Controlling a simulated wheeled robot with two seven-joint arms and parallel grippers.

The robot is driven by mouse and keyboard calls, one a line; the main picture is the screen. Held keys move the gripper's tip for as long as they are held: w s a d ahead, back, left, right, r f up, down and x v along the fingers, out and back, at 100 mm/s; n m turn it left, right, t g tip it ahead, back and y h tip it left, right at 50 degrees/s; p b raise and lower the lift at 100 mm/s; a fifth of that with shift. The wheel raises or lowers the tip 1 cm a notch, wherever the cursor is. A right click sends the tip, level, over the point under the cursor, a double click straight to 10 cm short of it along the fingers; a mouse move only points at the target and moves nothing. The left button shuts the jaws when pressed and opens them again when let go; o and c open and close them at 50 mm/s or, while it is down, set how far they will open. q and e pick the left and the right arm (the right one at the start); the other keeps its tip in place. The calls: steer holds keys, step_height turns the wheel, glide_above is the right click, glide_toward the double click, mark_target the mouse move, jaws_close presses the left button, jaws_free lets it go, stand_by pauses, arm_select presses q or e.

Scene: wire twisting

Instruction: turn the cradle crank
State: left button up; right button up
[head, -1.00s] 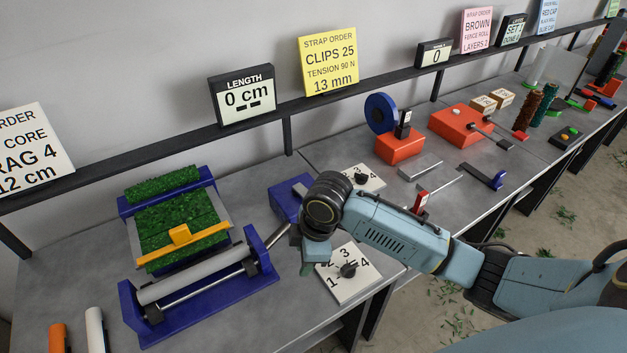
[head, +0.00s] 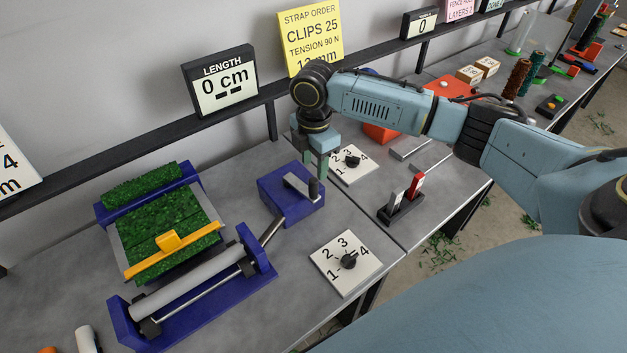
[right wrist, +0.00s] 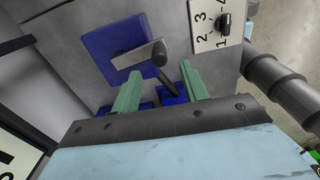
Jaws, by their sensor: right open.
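The cradle (head: 190,300) is a blue frame with a grey roller and a thin rod, at lower left in the head view. A grey shaft (head: 271,231) runs from it to a blue box (head: 283,208). On the box is the crank, a flat grey arm (head: 297,186) with an upright dark handle (head: 314,188). My right gripper (head: 316,170) points down, open, close above the handle. In the right wrist view the handle (right wrist: 159,49) shows beyond the gap between the green fingers (right wrist: 159,74), apparently not between them. My left gripper is out of view.
A numbered dial plate (head: 333,275) lies right of the shaft, and another (head: 362,172) lies behind. A black holder with a red piece (head: 415,186) stands at right. Green turf (head: 160,225) lies behind the roller. The length sign (head: 222,84) reads 0 cm.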

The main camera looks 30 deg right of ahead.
mark_target(314, 180)
step_height(314, 180, down, 7)
stand_by(0.3)
jaws_close()
stand_by(0.3)
